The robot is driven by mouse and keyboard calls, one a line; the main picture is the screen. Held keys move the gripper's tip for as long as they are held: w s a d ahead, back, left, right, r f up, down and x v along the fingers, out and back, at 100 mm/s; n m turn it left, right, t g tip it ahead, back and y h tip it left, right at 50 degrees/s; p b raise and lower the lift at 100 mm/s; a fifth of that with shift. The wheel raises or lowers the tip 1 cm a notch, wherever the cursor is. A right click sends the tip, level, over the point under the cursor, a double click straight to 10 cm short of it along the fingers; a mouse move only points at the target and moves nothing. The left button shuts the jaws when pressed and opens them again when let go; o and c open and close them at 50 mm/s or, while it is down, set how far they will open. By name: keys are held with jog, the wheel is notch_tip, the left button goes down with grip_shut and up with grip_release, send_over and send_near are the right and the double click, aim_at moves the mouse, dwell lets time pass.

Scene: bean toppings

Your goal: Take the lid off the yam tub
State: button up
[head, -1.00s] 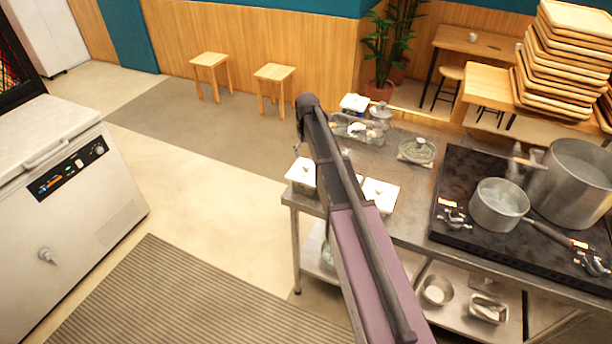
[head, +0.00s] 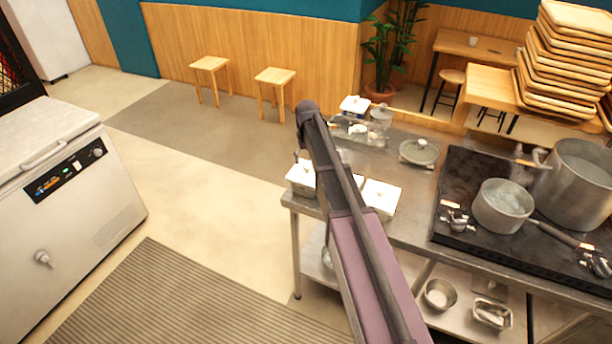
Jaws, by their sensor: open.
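Several white lidded tubs stand on the steel counter. One left tub (head: 301,174) is at the counter's left edge, partly behind my arm. A front tub (head: 382,198) is just right of my arm, and a back tub (head: 354,104) is at the far edge. All look closed with pale lids. I cannot tell which is the yam tub, as any labels are too small to read. My arm crosses the counter in front of the tubs. My gripper is not visible; the arm hides that area.
A glass-lidded round dish (head: 418,152) and a clear container (head: 360,130) sit on the counter (head: 412,203). A black stove (head: 465,185) at right holds a saucepan (head: 502,205) and a large pot (head: 578,180). A white chest (head: 60,190) stands at left. Floor between is clear.

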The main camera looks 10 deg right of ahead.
aim_at(307, 164)
jog(key=shift+f+b, duration=1.35)
jog(key=shift+f, duration=0.3)
jog(key=c, duration=1.2)
